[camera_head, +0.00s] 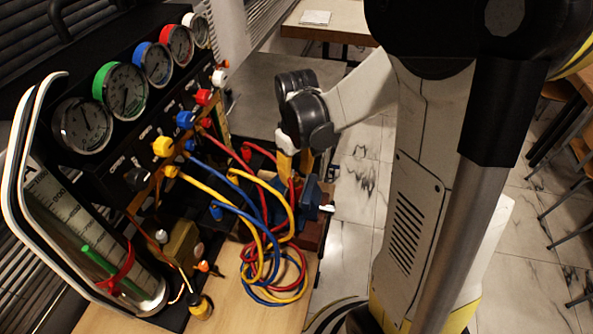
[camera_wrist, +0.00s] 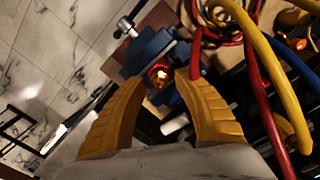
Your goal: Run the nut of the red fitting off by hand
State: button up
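The red fitting (camera_wrist: 159,73) shows in the wrist view as a small red piece with a bright brass-coloured centre, at a blue vise (camera_wrist: 148,48). My gripper (camera_wrist: 161,80) has its two yellow fingers apart, with the fitting framed between and beyond the tips. I see no clear contact, and the depth gap is hard to judge. In the head view my gripper (camera_head: 292,168) points down beside the blue vise (camera_head: 312,197). The fitting itself is not clearly visible there, and its nut cannot be told apart from its body.
Yellow, blue and red hoses (camera_head: 265,285) lie coiled on the wooden bench (camera_head: 235,312) and pass close to my fingers. The gauge panel (camera_head: 130,140) with coloured knobs stands left. A small bottle (camera_head: 200,307) stands at the front. Open floor (camera_head: 355,215) lies right of the bench.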

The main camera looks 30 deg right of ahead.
notch_tip(320, 180, up, 12)
dwell(0.4)
dwell(0.3)
